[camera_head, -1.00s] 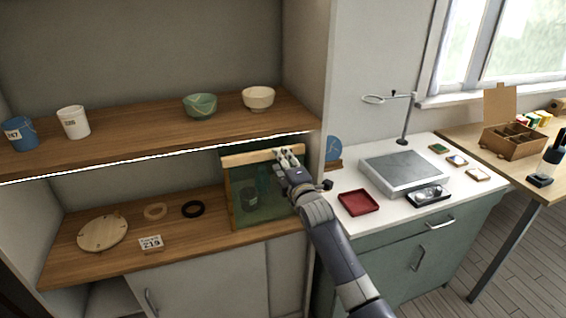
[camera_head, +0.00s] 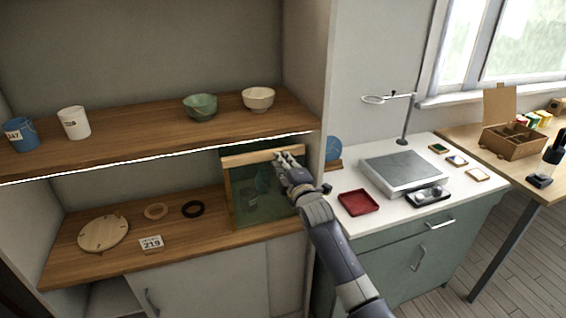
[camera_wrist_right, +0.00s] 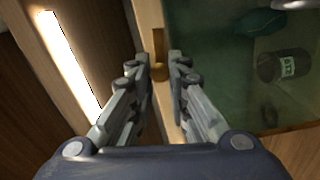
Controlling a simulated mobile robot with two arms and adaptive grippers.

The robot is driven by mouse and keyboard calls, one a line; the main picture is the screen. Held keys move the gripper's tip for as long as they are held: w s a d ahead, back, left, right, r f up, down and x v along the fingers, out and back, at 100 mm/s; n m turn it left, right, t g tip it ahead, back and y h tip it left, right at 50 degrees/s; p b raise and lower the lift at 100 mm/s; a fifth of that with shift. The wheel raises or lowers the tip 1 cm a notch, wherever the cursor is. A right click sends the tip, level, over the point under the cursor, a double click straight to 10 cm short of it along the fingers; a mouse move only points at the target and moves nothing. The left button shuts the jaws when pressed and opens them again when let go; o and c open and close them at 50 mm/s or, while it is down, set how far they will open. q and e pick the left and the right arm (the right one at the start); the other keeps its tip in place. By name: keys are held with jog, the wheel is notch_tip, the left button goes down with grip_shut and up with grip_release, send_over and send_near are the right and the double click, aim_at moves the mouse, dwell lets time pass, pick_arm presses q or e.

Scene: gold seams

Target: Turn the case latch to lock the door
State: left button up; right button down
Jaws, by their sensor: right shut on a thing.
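The display case (camera_head: 262,208), with a greenish see-through door and a pale wood frame, stands on the lower shelf in the head view. The door also fills the upper right of the right wrist view (camera_wrist_right: 215,55). My right gripper (camera_head: 284,156) is at the case's upper right front. In the right wrist view its fingers (camera_wrist_right: 161,62) are on either side of the small brass latch (camera_wrist_right: 161,73), shut on it. The latch is hidden behind the gripper in the head view. My left gripper is not in view.
A jar (camera_wrist_right: 283,66) and a green object (camera_wrist_right: 260,22) show behind the door. The upper shelf (camera_head: 150,133) with bowls and cups runs above the case. A number card (camera_head: 151,243), two rings and a round wooden board lie to the left. A cabinet side wall stands right.

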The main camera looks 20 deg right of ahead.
jog(key=shift+f+m+p, duration=0.1)
jog(key=shift+m+p, duration=1.25)
jog(key=shift+m, duration=6.75)
jog(key=c, duration=1.5)
grip_release()
jog(key=shift+s, duration=0.15)
jog(key=s, duration=1.1)
jog(key=shift+s+d, duration=0.2)
jog(key=shift+s, duration=0.2)
